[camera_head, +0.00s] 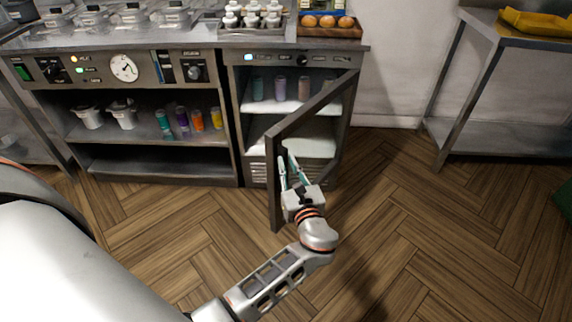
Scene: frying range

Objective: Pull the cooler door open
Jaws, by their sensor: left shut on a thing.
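The cooler (254,169) stands under the right end of the counter. Its dark-framed door (276,205) is swung part-way out into the room, with its free edge towards me and its far edge at the cooler's right side. The inside shows through the opening and the frame. My left gripper (291,166) is at the door's free edge and is shut on the door's handle, which the fingers mostly hide. My right gripper is not in view.
Open shelves with bottles (182,120) are on the left. A metal table (504,136) stands at the right. The wooden floor (420,240) beside the door is clear.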

